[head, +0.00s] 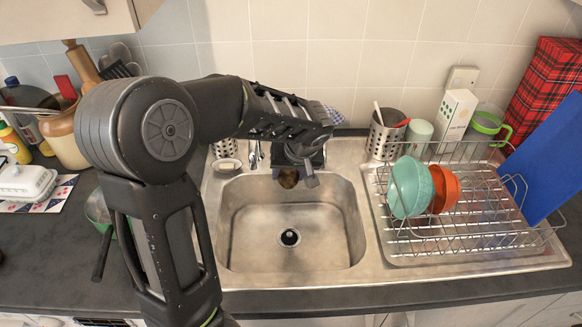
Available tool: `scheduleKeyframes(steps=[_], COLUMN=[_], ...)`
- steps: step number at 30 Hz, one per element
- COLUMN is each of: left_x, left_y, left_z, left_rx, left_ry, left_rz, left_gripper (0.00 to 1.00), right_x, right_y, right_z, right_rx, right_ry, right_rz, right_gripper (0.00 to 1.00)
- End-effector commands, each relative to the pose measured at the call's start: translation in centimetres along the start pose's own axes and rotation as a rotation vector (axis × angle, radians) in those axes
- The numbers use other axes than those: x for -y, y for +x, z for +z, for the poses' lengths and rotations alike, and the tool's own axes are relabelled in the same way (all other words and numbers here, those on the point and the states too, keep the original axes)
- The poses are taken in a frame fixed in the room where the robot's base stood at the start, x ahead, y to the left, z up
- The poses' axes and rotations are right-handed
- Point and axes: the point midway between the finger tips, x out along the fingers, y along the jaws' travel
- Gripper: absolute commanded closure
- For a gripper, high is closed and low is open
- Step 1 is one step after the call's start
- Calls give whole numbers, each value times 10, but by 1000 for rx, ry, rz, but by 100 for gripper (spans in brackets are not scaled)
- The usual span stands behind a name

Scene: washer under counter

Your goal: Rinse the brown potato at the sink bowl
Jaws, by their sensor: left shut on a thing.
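My left arm reaches in from the left across the counter. My left gripper (298,174) is over the back part of the metal sink bowl (330,235). It is shut on the brown potato (288,178), which shows as a small dark brown round shape just below the gripper, above the bowl's back edge. The fingers partly hide the potato. The bowl is empty, with a dark drain (290,237) in its floor. The tap is mostly hidden behind my arm and gripper, and I cannot see any water running. My right gripper is not in view.
A wire dish rack (470,225) with a teal bowl (408,188) and an orange bowl (444,188) stands right of the sink. A metal utensil holder (384,138) and a green mug (486,124) stand behind it. A brown jar (64,135) and a white butter dish (26,183) are at left.

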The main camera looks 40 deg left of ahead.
Motion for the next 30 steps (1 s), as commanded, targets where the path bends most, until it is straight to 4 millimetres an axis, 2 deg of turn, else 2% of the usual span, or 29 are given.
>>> scheduleKeyframes(steps=[11,30], left_x=[-2,-12], left_y=[10,71], left_z=[5,30], left_rx=[0,1], left_ry=[2,3], left_rz=[1,0], left_gripper=[100,100], right_x=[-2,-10], right_y=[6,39], right_z=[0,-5], right_rx=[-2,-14], right_ry=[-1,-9], right_rz=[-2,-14], right_gripper=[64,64])
